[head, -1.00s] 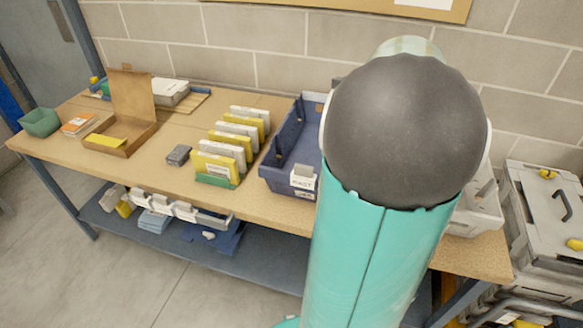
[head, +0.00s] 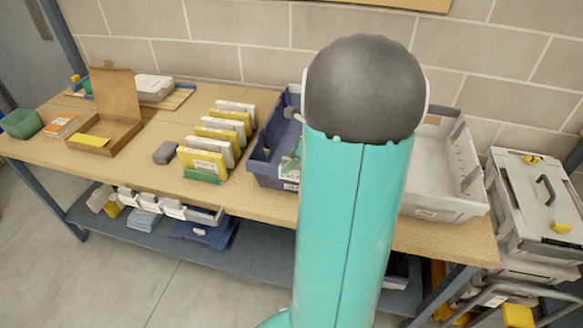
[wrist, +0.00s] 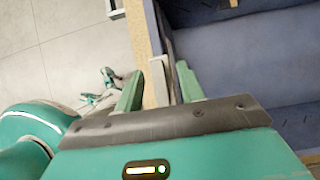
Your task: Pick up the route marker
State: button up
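I take the route marker to be the white lettered card (head: 291,175) on the front wall of the blue bin (head: 262,169). It is partly hidden by my arm in the head view. In the wrist view a pale upright piece (wrist: 159,82), seen edge-on, stands by the bin wall; it looks like the same card. My gripper (wrist: 160,72) has its two green fingers apart on either side of this piece. I cannot see clear contact. In the head view only a little green of the gripper shows near the card.
A grey tray (head: 445,205) stands right of my arm, with stacked grey cases (head: 535,195) beyond. Left of the blue bin are a rack of yellow and white cards (head: 205,160), a small grey block (head: 165,152), an open cardboard box (head: 125,135) and a green bin (head: 22,124).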

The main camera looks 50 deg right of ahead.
grip_shut()
